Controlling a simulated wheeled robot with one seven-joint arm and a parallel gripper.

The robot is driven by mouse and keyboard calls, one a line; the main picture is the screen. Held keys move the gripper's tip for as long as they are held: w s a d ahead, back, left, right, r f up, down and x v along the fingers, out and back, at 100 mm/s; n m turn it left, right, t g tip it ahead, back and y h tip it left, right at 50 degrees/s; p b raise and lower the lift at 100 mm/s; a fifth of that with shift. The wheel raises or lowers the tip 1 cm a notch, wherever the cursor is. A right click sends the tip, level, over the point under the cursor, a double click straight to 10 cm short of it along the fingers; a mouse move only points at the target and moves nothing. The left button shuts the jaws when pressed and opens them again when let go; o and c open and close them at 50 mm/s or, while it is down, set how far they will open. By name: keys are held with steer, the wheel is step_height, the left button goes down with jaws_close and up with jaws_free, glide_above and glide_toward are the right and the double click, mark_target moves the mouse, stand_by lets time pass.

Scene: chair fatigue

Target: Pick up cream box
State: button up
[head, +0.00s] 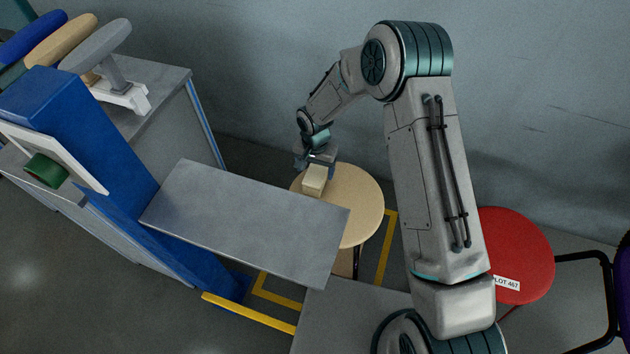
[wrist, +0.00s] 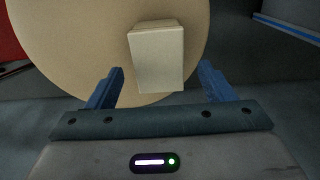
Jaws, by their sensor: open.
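The cream box (head: 315,179) sits on a round light-wood stool seat (head: 354,196), near its left side in the head view. In the wrist view the cream box (wrist: 158,60) lies ahead of my gripper, roughly midway between the finger lines, over the edge part of the seat (wrist: 60,45). My gripper (head: 316,157) is open, just behind and above the box in the head view. In the wrist view its two blue fingers (wrist: 161,80) stand apart on either side of the box's near end, with gaps on both sides. I cannot tell the exact height.
A grey plate (head: 245,220) on a blue column (head: 90,130) reaches toward the stool from the left. A red round seat (head: 515,255) stands at the right. A grey wall rises behind. Yellow tape (head: 386,250) marks the floor.

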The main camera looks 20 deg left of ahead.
mark_target(315, 175)
steer(key=f+b, duration=0.1)
steer(key=f, duration=0.4)
steer(key=shift+s+f, duration=0.15)
steer(key=shift+s, duration=0.05)
steer(key=c, duration=1.1)
